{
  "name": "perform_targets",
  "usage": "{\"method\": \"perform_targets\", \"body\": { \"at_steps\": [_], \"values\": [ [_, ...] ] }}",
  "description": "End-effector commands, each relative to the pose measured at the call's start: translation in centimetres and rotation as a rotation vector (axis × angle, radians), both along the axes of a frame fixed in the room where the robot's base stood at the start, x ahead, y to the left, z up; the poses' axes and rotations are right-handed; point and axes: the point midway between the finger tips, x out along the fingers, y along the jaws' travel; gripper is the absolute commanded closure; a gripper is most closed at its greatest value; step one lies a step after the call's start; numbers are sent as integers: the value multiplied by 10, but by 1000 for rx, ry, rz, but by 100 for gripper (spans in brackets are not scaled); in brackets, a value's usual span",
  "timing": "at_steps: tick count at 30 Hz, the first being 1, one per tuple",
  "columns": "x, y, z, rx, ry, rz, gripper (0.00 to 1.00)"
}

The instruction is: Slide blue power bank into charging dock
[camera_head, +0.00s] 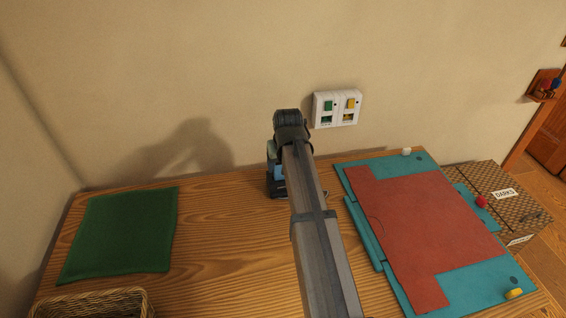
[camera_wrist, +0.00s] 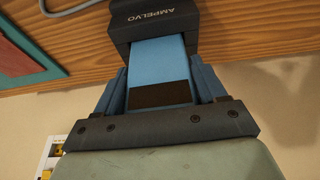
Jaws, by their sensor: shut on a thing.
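The blue power bank (camera_wrist: 158,60) sits between the two blue-grey fingers of my gripper (camera_wrist: 160,82), which is shut on it. A dark band crosses its near end. Its far end meets the mouth of the dark charging dock (camera_wrist: 155,20), marked AMPELVO; it appears to be at least partly inside, but the depth is hidden. In the head view the dock (camera_head: 276,190) stands on the wooden table near the wall, mostly behind my arm. My arm also hides most of the gripper and power bank there.
A green cloth (camera_head: 122,234) and a wicker basket (camera_head: 95,303) lie on the left of the wooden table (camera_head: 220,255). A teal and red board (camera_head: 425,225) covers the right. A white wall panel (camera_head: 337,108) hangs behind. A cable (camera_wrist: 75,8) runs beside the dock.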

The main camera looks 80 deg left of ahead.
Motion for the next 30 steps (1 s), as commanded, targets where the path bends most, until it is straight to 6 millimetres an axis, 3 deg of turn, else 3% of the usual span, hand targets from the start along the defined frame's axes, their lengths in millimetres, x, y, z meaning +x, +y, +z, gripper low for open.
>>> {"method": "perform_targets", "body": {
  "at_steps": [22,23,30],
  "values": [
    [0,0,-7,1,0,0,68],
    [0,0,-7,1,0,0,27],
    [0,0,-7,1,0,0,4]
  ]
}}
